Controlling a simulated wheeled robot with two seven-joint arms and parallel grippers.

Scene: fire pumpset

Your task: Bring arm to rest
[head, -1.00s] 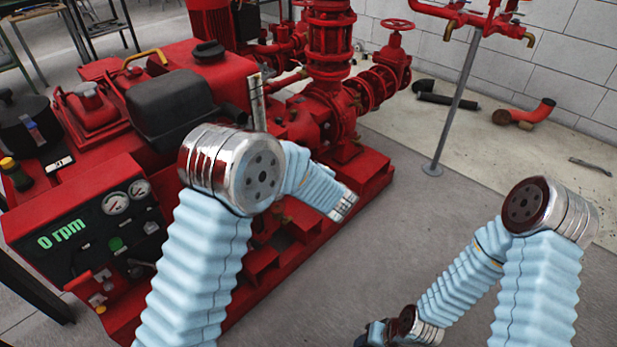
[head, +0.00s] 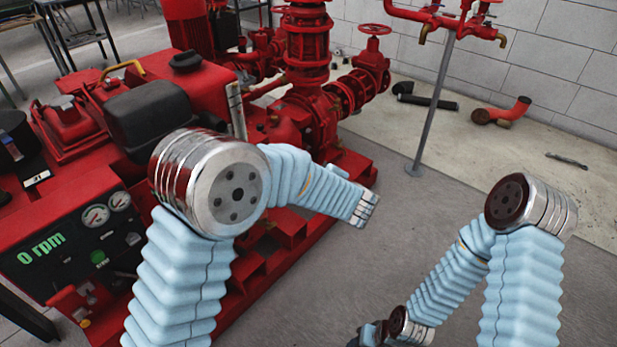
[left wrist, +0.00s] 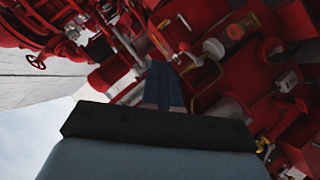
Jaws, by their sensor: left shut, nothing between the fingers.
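My left arm comes in from the left in the head view, with its elbow high and its forearm reaching right in front of the red pumpset (head: 60,217). Its gripper is not visible in the head view. In the left wrist view my left gripper (left wrist: 164,76) shows dark fingers together and empty, with the pumpset behind them. The right gripper's fingers do not show.
The control panel (head: 75,232) reads 0 rpm. A grey stand post (head: 436,100) rises from the floor behind my arms. A red pipe elbow (head: 503,112) and a black pipe (head: 427,101) lie near the block wall. The grey floor between my arms is clear.

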